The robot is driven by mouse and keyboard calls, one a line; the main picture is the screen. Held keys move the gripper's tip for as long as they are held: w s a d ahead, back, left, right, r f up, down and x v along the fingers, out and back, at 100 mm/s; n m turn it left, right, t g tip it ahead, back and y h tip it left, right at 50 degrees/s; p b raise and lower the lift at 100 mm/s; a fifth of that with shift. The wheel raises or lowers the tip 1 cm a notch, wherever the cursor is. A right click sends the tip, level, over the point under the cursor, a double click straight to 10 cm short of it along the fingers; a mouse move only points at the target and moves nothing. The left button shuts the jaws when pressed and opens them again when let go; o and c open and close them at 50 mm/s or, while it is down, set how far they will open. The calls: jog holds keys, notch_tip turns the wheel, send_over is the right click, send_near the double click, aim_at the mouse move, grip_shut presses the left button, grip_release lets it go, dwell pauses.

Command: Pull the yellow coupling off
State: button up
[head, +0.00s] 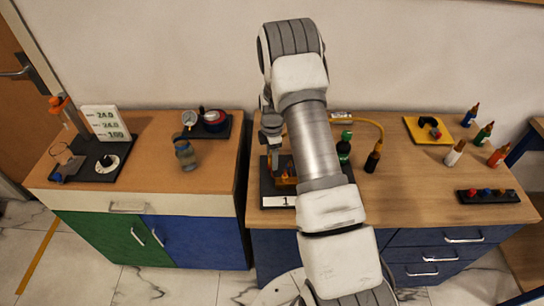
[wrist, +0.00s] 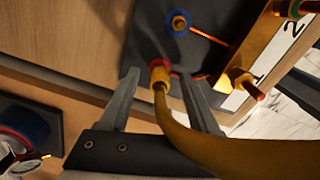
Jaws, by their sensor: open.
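The yellow coupling (wrist: 161,80) is the end of a thick yellow hose (wrist: 200,143) and sits at a red-ringed port (wrist: 159,64) on a dark plate (wrist: 150,35). My gripper (wrist: 157,73) is open in the wrist view, with one finger on each side of the coupling and gaps visible between. I cannot tell how deep the fingers reach. In the head view, my gripper (head: 270,136) is over the dark plate's left part, and my arm hides the coupling.
A blue-ringed port (wrist: 179,22) and a yellow bracket (wrist: 262,45) with a copper-coloured rod stand close to the coupling. A number 1 label (head: 279,202) fronts the plate. A green bottle (head: 344,150) and a dark bottle (head: 373,158) stand right of my arm. The right bench front is clear.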

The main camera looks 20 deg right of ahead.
jog(key=shift+f, duration=0.2)
grip_shut()
dwell(0.6)
